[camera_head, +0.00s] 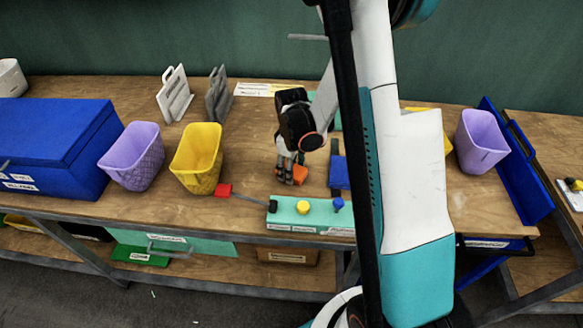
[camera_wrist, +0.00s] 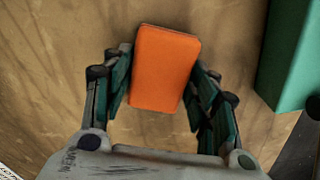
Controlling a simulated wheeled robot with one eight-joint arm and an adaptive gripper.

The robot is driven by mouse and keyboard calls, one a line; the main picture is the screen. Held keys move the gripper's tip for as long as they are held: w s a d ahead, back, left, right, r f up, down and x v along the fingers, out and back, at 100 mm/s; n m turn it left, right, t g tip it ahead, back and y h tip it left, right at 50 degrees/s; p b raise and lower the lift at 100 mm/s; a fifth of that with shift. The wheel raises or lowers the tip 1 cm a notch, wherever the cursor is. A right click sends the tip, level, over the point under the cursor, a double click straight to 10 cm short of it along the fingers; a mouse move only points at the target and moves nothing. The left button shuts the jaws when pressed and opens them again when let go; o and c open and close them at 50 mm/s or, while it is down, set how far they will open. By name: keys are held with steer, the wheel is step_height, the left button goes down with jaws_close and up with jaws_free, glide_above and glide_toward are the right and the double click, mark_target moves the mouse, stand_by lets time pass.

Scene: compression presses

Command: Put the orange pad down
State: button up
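The orange pad (camera_wrist: 165,70) lies between the two fingers of my gripper (camera_wrist: 165,58) in the wrist view. The fingertips meet its left and right sides near the far end, so my gripper looks shut on it. In the head view my gripper (camera_head: 287,174) points down over the wooden table, with the orange pad (camera_head: 299,175) at its fingertips, low over the wood. I cannot tell whether the pad touches the table. My arm hides part of the table to the right.
A teal box with a yellow and a blue knob (camera_head: 303,215) stands in front of my gripper. A blue block (camera_head: 339,172) is close on the right. Bare wood surrounds the pad.

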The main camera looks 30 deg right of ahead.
steer(key=shift+o, duration=0.5)
steer(key=shift+r, duration=0.1)
steer(key=shift+r+p, duration=0.3)
steer(key=s+a+r+m+t+p, duration=0.1)
steer(key=s+a+r, duration=0.1)
steer(key=r, duration=0.6)
steer(key=s+a+r+m+t+p, duration=0.1)
steer(key=s+a+r+p, duration=0.1)
steer(key=r, duration=0.6)
steer(key=s+a+r+m+t+p, duration=0.1)
steer(key=s+a+r, duration=0.15)
steer(key=r, duration=0.65)
steer(key=s+a+r+m+t, duration=0.3)
steer(key=s+a+r+t, duration=0.1)
steer(key=s, duration=0.7)
steer(key=shift+a+r+m, duration=0.2)
steer(key=shift+r+m, duration=0.2)
steer(key=shift+r, duration=0.1)
